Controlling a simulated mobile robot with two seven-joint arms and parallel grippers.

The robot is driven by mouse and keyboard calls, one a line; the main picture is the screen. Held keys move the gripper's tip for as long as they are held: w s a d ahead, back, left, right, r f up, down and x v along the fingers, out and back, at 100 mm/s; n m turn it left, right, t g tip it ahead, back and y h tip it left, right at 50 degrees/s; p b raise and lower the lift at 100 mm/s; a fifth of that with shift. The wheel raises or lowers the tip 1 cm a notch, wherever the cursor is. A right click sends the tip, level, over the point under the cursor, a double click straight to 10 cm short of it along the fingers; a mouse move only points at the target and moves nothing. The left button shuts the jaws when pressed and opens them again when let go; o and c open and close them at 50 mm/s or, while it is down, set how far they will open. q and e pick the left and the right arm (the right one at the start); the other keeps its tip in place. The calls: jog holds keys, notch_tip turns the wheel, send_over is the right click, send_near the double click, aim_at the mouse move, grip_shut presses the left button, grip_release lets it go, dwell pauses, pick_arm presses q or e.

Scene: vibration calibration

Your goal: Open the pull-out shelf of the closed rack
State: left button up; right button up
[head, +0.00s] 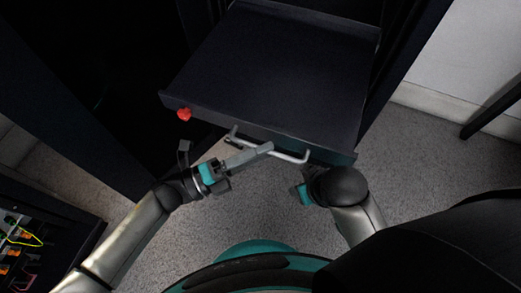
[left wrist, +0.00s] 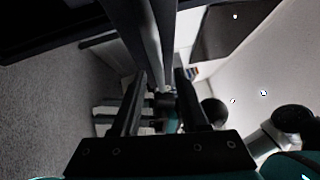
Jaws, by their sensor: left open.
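The dark pull-out shelf (head: 275,70) extends forward out of the rack (head: 400,45) in the head view. A grey bar handle (head: 292,155) runs along its front edge, and a red knob (head: 184,114) sits at its front left corner. My left gripper (head: 262,151) is at the handle, its fingers apart. In the left wrist view a grey bar, probably the handle (left wrist: 151,45), runs down toward the space between the open fingers (left wrist: 160,95); I cannot tell whether they touch it. My right gripper (head: 304,192) is below the handle's right end, its fingers mostly hidden.
A dark rack door or panel (head: 75,100) stands at the left. An open cabinet with coloured wiring (head: 20,235) is at the lower left. Grey carpet (head: 420,150) is clear to the right, with a white wall (head: 455,60) and a dark leg (head: 490,112) beyond.

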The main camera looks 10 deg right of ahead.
dwell(0.4)
pick_arm(q)
jog(key=p+v, duration=0.1)
jog(key=v, duration=1.4)
pick_arm(e)
jog(key=f, duration=0.2)
jog(key=shift+s+f, duration=0.3)
pick_arm(q)
jog(key=shift+s+a, duration=0.1)
jog(key=shift+a, duration=0.05)
pick_arm(e)
jog(key=shift+w, duration=0.1)
